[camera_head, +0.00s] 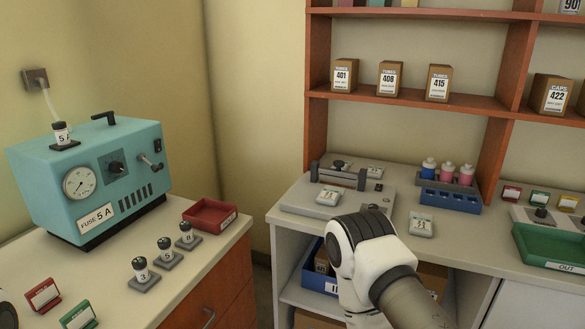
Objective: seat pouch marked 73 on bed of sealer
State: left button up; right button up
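The sealer (295,197) is the low grey machine on the right counter, with a raised bar across its back. One small pale pouch (328,197) lies at its front, and another pale pouch (375,171) lies near its back right. A third pouch (421,225) lies on the counter to the right of the sealer. The pouch markings are too small to read, so I cannot tell which is 73. A white link of my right arm stands before the sealer's front right corner and covers part of the counter edge. Neither gripper can be made out.
A blue rack (450,195) with several bottles stands right of the sealer, and a green OUT tray (550,248) lies farther right. Shelves with boxes rise behind. A blue bin (313,270) sits below the counter. The left counter holds a teal machine (90,180) and red tray (210,215).

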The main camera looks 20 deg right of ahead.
aim_at(330, 195)
jog(key=l+u, duration=0.25)
jog(key=l, duration=0.25)
jog(key=l+u, duration=0.2)
jog(key=l, duration=0.3)
jog(key=k+l+u, duration=0.25)
jog(key=l, duration=0.2)
jog(key=l+u, duration=0.2)
jog(key=l, duration=0.3)
